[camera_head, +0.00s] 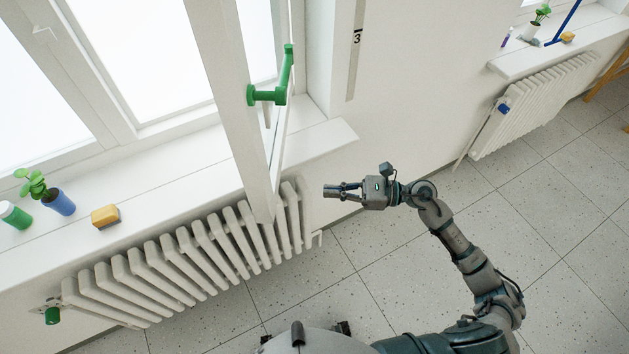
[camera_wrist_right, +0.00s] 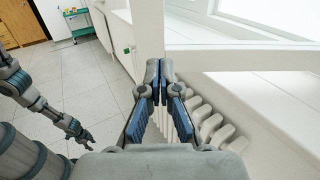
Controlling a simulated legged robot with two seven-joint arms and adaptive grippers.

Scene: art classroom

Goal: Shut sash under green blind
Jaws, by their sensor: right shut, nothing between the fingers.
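A white window sash (camera_head: 226,90) stands swung open into the room, over the sill and radiator. A green lever handle (camera_head: 275,85) is on it. No green blind shows in either view. My right gripper (camera_head: 330,191) is shut and empty, in the air to the right of the sash's lower end, apart from it in the head view. In the right wrist view my right fingertips (camera_wrist_right: 159,78) meet in front of a white upright frame part (camera_wrist_right: 149,28). My left gripper (camera_wrist_right: 80,138) shows small at the left of the right wrist view; its fingers are too small to judge.
The sill (camera_head: 150,190) carries a potted plant (camera_head: 58,200), a green-and-white jar (camera_head: 14,215) and a yellow sponge (camera_head: 106,216) left of the sash. A ribbed radiator (camera_head: 190,262) stands below. Another sill (camera_head: 555,50) holds items at right. The tiled floor (camera_head: 400,250) is clear.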

